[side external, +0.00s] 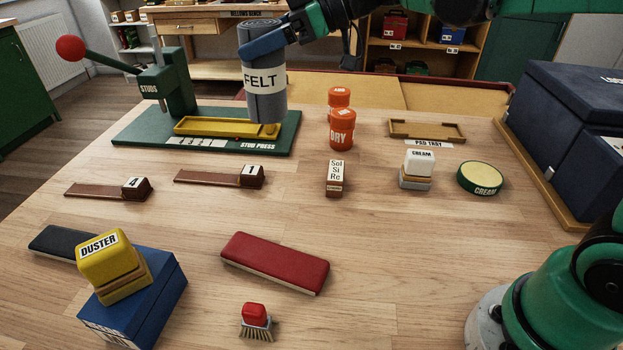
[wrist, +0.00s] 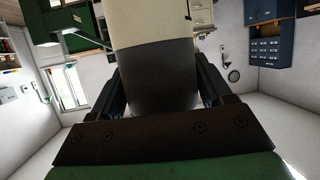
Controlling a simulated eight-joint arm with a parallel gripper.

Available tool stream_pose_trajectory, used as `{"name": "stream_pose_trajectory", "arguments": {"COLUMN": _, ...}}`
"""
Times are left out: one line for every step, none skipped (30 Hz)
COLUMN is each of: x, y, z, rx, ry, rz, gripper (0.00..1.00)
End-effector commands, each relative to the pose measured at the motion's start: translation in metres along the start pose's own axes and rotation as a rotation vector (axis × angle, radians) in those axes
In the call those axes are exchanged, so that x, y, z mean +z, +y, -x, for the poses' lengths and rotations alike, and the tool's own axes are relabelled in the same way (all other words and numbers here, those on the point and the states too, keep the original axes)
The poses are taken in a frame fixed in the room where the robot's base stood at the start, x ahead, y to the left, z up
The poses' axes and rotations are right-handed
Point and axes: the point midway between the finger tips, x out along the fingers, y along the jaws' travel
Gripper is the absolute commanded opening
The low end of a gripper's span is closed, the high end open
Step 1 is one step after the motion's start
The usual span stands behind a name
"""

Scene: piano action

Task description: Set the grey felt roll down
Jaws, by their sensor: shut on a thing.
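The grey felt roll (side external: 266,101) is an upright cylinder with a white band reading FELT. My gripper (side external: 264,45) is shut on its upper part from the right side. In the side external view the roll's lower end overlaps the stud press's yellow tray, and I cannot tell the gap beneath it. In the wrist view the roll (wrist: 158,75) fills the space between the two fingers, its pale band above its dark grey part. The surface under the roll is hidden in the wrist view.
The green stud press (side external: 128,139) with its yellow tray (side external: 190,126) stands at the back left. Orange jars (side external: 342,130) stand right of the roll. A pad tray (side external: 427,129), cream block (side external: 417,165) and cream tin (side external: 480,178) are farther right. Bare wood lies around the red pad (side external: 276,259).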

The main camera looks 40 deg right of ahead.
Motion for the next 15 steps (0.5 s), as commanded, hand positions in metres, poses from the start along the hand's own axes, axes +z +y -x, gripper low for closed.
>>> {"name": "stream_pose_trajectory", "arguments": {"x": -0.001, "y": 0.000, "z": 0.001, "rx": 0.008, "ry": 0.000, "rz": -0.003, "gripper": 0.19}}
{"name": "stream_pose_trajectory", "arguments": {"x": 0.000, "y": 0.000, "z": 0.002, "rx": 0.017, "ry": 0.000, "rz": -0.007, "gripper": 0.19}}
{"name": "stream_pose_trajectory", "arguments": {"x": 0.003, "y": 0.000, "z": 0.003, "rx": 0.035, "ry": -0.001, "rz": -0.015, "gripper": 0.19}}
{"name": "stream_pose_trajectory", "arguments": {"x": 0.007, "y": 0.001, "z": 0.004, "rx": 0.054, "ry": -0.001, "rz": -0.022, "gripper": 0.19}}
{"name": "stream_pose_trajectory", "arguments": {"x": 0.013, "y": 0.001, "z": 0.005, "rx": 0.079, "ry": -0.001, "rz": -0.032, "gripper": 0.19}}
{"name": "stream_pose_trajectory", "arguments": {"x": 0.022, "y": 0.002, "z": 0.006, "rx": 0.122, "ry": 0.000, "rz": -0.049, "gripper": 0.19}}
{"name": "stream_pose_trajectory", "arguments": {"x": 0.030, "y": 0.002, "z": 0.008, "rx": 0.164, "ry": -0.001, "rz": -0.067, "gripper": 0.19}}
{"name": "stream_pose_trajectory", "arguments": {"x": 0.040, "y": 0.003, "z": 0.011, "rx": 0.212, "ry": 0.001, "rz": -0.086, "gripper": 0.19}}
{"name": "stream_pose_trajectory", "arguments": {"x": 0.055, "y": 0.004, "z": 0.016, "rx": 0.291, "ry": 0.001, "rz": -0.117, "gripper": 0.19}}
{"name": "stream_pose_trajectory", "arguments": {"x": 0.067, "y": 0.005, "z": 0.021, "rx": 0.360, "ry": 0.001, "rz": -0.144, "gripper": 0.19}}
{"name": "stream_pose_trajectory", "arguments": {"x": 0.079, "y": 0.006, "z": 0.026, "rx": 0.432, "ry": 0.001, "rz": -0.173, "gripper": 0.19}}
{"name": "stream_pose_trajectory", "arguments": {"x": 0.090, "y": 0.008, "z": 0.034, "rx": 0.511, "ry": 0.001, "rz": -0.205, "gripper": 0.19}}
{"name": "stream_pose_trajectory", "arguments": {"x": 0.097, "y": 0.009, "z": 0.038, "rx": 0.560, "ry": 0.001, "rz": -0.224, "gripper": 0.19}}
{"name": "stream_pose_trajectory", "arguments": {"x": 0.102, "y": 0.009, "z": 0.043, "rx": 0.601, "ry": 0.000, "rz": -0.241, "gripper": 0.19}}
{"name": "stream_pose_trajectory", "arguments": {"x": 0.108, "y": 0.009, "z": 0.048, "rx": 0.649, "ry": 0.001, "rz": -0.261, "gripper": 0.19}}
